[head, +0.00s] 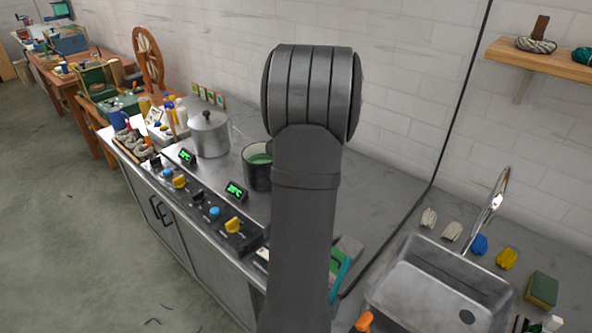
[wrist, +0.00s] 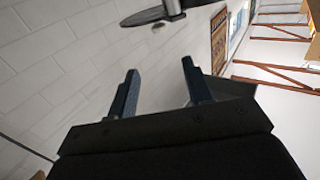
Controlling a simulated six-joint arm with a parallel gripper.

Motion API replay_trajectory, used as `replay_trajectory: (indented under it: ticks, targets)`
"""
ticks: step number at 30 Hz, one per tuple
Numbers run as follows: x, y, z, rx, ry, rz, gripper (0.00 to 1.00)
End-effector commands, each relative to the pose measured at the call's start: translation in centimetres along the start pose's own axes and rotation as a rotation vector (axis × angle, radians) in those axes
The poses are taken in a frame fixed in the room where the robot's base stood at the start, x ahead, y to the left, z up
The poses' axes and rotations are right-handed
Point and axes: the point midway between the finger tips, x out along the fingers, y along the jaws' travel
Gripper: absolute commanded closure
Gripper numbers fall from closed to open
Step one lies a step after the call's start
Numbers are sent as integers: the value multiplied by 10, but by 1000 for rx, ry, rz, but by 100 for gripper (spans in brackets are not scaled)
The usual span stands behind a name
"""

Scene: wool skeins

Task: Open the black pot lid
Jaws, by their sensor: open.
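A dark pot (head: 256,177) stands on the grey counter (head: 350,195), partly hidden behind my arm. Green content (head: 260,158) shows at its top, and I see no lid on the visible part. A silver pot (head: 210,140) with a lid and black knob (head: 207,114) stands to its left. In the wrist view my gripper (wrist: 160,92) is open, its two fingers apart with nothing between them. A dark flat disc (wrist: 143,17) with a grey cylindrical part is beyond the fingers at the top; I cannot tell whether it is a lid. The head view does not show my gripper.
Green displays (head: 236,190), blue knobs and yellow knobs (head: 234,226) line the counter's front. A sink (head: 440,285) with a tap is at right, with small skeins (head: 480,243) behind it. A wooden shelf (head: 550,60) is on the wall. My arm covers the middle.

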Motion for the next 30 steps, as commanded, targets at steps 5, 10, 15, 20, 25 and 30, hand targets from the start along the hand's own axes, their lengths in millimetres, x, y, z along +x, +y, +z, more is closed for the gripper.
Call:
replay_trajectory:
  ticks: [5, 10, 15, 20, 25, 30]
  targets:
    - [-2, 0, 0, 0, 0, 0, 53]
    - [0, 0, -1, 0, 2, -3, 67]
    - [23, -11, -17, 11, 49, -102, 100]
    - [66, -36, -50, 23, 114, -340, 100]
    - [98, -62, -78, 4, 107, -613, 100]
    - [119, -75, -92, -55, 11, -845, 100]
